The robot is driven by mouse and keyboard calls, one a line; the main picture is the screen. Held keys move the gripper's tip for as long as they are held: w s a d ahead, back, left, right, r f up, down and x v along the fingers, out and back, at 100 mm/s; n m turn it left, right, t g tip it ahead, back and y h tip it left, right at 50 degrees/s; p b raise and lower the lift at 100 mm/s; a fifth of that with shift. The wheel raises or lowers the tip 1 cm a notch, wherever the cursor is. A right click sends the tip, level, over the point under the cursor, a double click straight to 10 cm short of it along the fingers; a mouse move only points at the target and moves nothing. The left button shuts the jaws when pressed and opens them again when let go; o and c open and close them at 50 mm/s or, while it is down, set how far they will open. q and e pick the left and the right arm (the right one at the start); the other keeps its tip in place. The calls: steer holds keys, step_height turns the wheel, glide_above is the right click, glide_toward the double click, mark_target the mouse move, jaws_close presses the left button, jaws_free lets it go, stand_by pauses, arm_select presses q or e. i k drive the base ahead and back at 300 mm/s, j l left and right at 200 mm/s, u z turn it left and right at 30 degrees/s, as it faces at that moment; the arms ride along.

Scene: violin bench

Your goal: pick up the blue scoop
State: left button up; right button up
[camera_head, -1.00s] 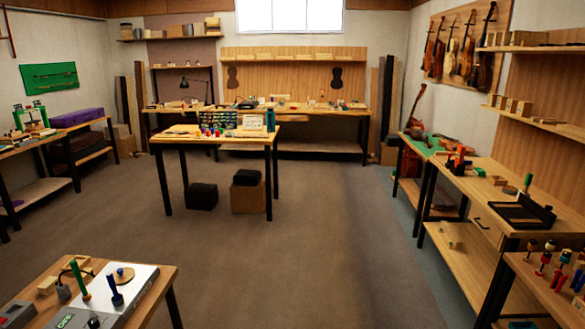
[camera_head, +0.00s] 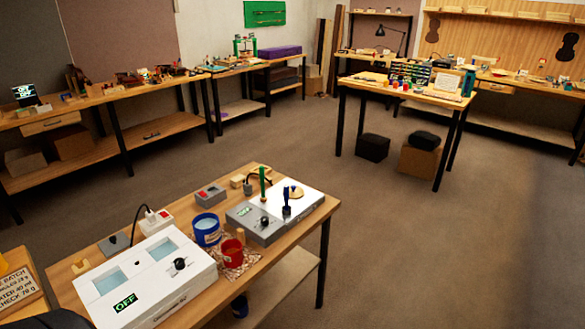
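A blue upright tool (camera_head: 286,200), which looks like the blue scoop, stands on the grey-and-white device (camera_head: 255,228) on the near workbench. Its exact shape is too small to tell. A green upright tool (camera_head: 263,183) stands close to its left. Neither of my grippers shows in this view. A dark rounded shape at the bottom left corner is cut off, and I cannot tell what it is.
The near workbench (camera_head: 325,208) also holds a blue tub (camera_head: 207,229), a red pot (camera_head: 232,253) and a white two-well device (camera_head: 148,282) reading OFF. A table (camera_head: 440,95) stands beyond. Open floor (camera_head: 350,220) lies to the right of the near workbench.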

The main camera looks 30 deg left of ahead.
mark_target(286, 210)
steer(key=u, duration=1.4)
